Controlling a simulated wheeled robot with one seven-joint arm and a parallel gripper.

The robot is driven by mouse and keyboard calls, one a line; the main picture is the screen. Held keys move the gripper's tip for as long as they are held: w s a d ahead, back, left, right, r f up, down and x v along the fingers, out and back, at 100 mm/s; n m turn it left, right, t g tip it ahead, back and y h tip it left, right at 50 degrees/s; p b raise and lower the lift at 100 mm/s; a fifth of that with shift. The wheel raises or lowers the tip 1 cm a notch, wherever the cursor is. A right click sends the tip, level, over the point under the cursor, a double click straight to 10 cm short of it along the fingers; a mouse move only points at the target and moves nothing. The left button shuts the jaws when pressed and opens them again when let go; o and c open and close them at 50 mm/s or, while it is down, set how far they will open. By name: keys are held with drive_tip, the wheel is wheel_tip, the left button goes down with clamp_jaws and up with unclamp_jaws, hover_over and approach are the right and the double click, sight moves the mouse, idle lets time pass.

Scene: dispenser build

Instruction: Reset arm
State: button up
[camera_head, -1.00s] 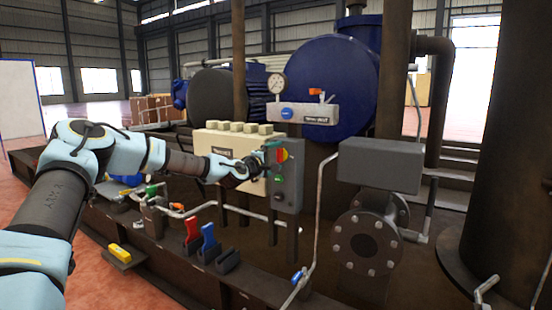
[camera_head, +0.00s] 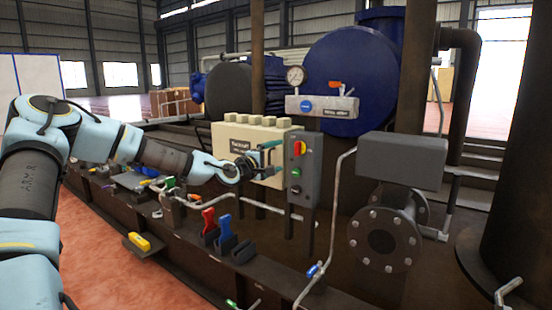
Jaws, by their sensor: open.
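My arm reaches in from the left edge, its light-blue and dark links bent at the elbow. My gripper (camera_head: 270,158) has teal fingers, which are spread with nothing visible between them. It is in front of the right part of the cream box (camera_head: 240,136), just left of the grey control panel (camera_head: 303,178). The panel carries a red and yellow switch (camera_head: 299,148) and small buttons below it. A gap in the picture separates the fingertips from the switch. The exact depth between gripper and panel cannot be told.
Red (camera_head: 209,221) and blue (camera_head: 225,226) handled tools stand in dark holders below the arm. A grey box (camera_head: 402,161) above a flanged pipe (camera_head: 385,240) is at right. A gauge (camera_head: 296,75) and blue tank (camera_head: 352,85) stand behind. Red floor is open at lower left.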

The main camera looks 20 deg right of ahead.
idle(0.3)
drive_tip(key=s+a+f+m+g+y, duration=0.2)
drive_tip(key=s+a+f+m+y, duration=0.15)
drive_tip(key=f, duration=0.25)
drive_tip(key=s+a+f+m+g+y, duration=0.2)
drive_tip(key=s+a+f, duration=0.15)
drive_tip(key=f, duration=0.35)
drive_tip(key=s+a+f+m+g+y, duration=0.1)
drive_tip(key=s+a+y, duration=0.25)
drive_tip(key=a, duration=0.75)
drive_tip(key=s+a+f+m+y, duration=0.15)
drive_tip(key=a+y, duration=0.25)
drive_tip(key=a, duration=0.8)
drive_tip(key=s+a+r+n+g+y+p, duration=0.1)
drive_tip(key=s+a+r, duration=0.2)
drive_tip(key=s+a, duration=0.35)
drive_tip(key=s+a+r+g+y, duration=0.1)
drive_tip(key=s+a+r+y, duration=0.15)
drive_tip(key=s+a, duration=0.35)
wheel_tip(320, 180, up, 19)
drive_tip(key=w+p, duration=0.1)
drive_tip(key=p, duration=1.8)
drive_tip(key=shift+a+h, duration=0.3)
drive_tip(key=shift+h, duration=0.15)
drive_tip(key=shift+w, duration=0.1)
